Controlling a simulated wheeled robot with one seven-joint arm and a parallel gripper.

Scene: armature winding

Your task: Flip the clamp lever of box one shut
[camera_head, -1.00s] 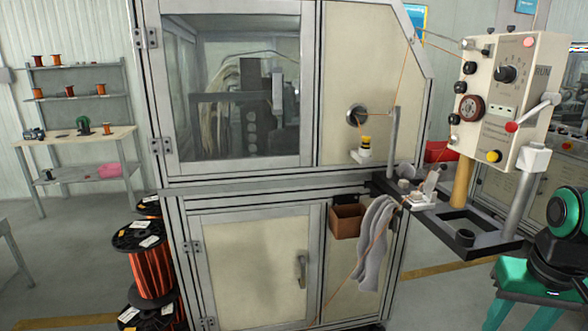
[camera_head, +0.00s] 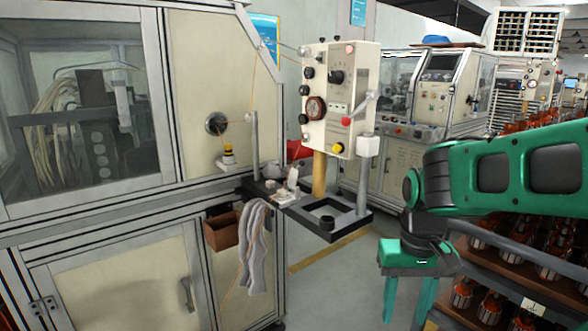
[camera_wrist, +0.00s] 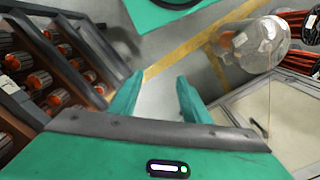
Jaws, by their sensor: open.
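The cream control box (camera_head: 325,92) stands on a wooden post beside the machine, in the head view. It carries dials and knobs. In the wrist view my gripper (camera_wrist: 155,90) is open and empty over the floor. The box and lever do not show clearly there.
A dark bracket (camera_head: 345,222) juts out below the box. A brown bin (camera_head: 222,231) and a grey cloth (camera_head: 253,245) hang on the machine. Racks of copper-wound armatures (camera_head: 490,300) stand close beside my arm at the right. Floor between is clear.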

